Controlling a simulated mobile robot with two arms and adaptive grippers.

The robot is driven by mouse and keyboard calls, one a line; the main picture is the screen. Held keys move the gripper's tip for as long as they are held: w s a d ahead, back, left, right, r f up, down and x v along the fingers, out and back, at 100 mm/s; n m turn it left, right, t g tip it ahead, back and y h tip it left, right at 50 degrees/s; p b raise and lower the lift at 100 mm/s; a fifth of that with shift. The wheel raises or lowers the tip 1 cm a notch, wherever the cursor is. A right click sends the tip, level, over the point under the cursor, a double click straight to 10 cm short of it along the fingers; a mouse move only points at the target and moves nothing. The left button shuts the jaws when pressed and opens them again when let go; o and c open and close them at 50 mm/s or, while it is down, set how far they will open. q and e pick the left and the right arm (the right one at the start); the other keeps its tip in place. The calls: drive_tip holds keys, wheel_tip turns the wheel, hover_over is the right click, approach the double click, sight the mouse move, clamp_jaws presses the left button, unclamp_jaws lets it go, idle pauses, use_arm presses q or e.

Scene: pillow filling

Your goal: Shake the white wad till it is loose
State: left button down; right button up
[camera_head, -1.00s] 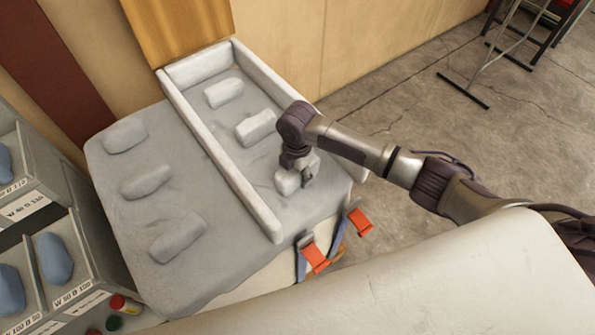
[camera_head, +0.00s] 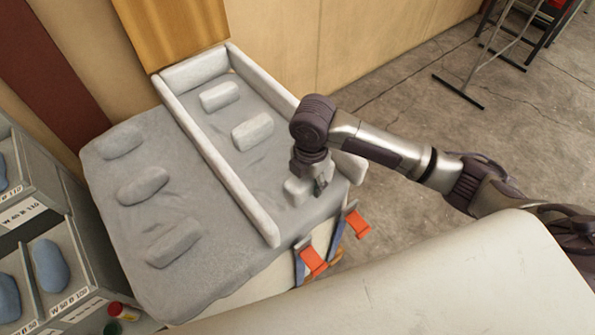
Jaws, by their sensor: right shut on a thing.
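My right gripper (camera_head: 312,188) is shut on a white wad (camera_head: 296,191) at the near end of the walled section of the grey-covered table. The fingers and wrist hide part of the wad, and I cannot tell whether it touches the grey surface. Two similar pale wads lie behind it in the same section, a farther one (camera_head: 219,96) and a middle one (camera_head: 252,131). My left gripper is not in view.
Low white walls (camera_head: 222,160) border the section. Left of them, three grey wads (camera_head: 142,186) lie on the grey cover (camera_head: 205,205). Orange-ended straps (camera_head: 313,261) hang at the near edge. Bins with blue items (camera_head: 50,266) stand at the left.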

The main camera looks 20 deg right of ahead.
drive_tip(key=s+r+p, duration=0.4)
drive_tip(key=r+p, duration=0.8)
drive_tip(key=shift+d+r, duration=0.3)
drive_tip(key=shift+d, duration=0.05)
